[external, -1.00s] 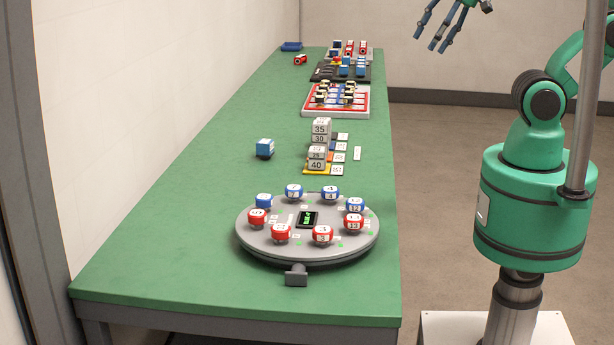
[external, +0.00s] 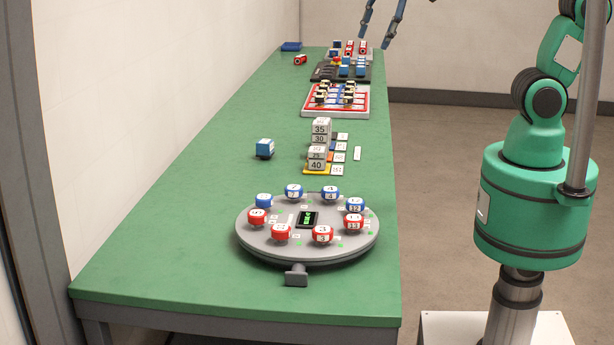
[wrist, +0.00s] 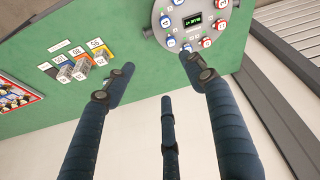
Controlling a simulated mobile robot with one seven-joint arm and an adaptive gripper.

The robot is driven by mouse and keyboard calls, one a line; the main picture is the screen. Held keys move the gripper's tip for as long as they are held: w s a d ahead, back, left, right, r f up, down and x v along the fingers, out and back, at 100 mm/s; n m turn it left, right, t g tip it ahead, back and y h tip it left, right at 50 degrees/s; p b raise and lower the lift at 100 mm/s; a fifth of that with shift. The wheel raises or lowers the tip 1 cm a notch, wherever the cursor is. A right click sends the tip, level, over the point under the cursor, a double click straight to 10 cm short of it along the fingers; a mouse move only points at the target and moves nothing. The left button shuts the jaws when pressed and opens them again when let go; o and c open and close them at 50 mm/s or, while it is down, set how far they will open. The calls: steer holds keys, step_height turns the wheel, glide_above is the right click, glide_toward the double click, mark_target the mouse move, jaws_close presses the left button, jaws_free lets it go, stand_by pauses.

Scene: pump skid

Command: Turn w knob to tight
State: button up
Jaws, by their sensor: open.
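A round grey turntable (external: 262,238) sits at the near end of the green table, with several red and blue numbered knobs around its rim. A small dark display with green characters (external: 307,219) is at its centre. The turntable also shows at the top of the wrist view (wrist: 205,36), partly cut off by the frame. My gripper (external: 375,40) is open and empty, high above the table's far right edge. Its dark blue fingers fill the wrist view (wrist: 155,66).
Floor lies right of the table.

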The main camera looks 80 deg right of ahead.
steer(key=w+a+f+n+g, duration=0.1)
steer(key=w+a+f+n, duration=0.15)
steer(key=w, duration=0.65)
steer(key=n+g+p, duration=0.1)
steer(key=n+g, duration=0.2)
steer(key=n, duration=0.6)
glide_above(264, 197)
step_height(264, 197, down, 23)
steer(key=shift+f, duration=0.15)
steer(key=shift+d+m, duration=0.1)
steer(key=shift+m, duration=0.15)
step_height(264, 197, down, 14)
steer(key=shift+r+b, duration=0.15)
steer(key=shift+b, duration=0.5)
steer(key=shift+c, duration=0.5)
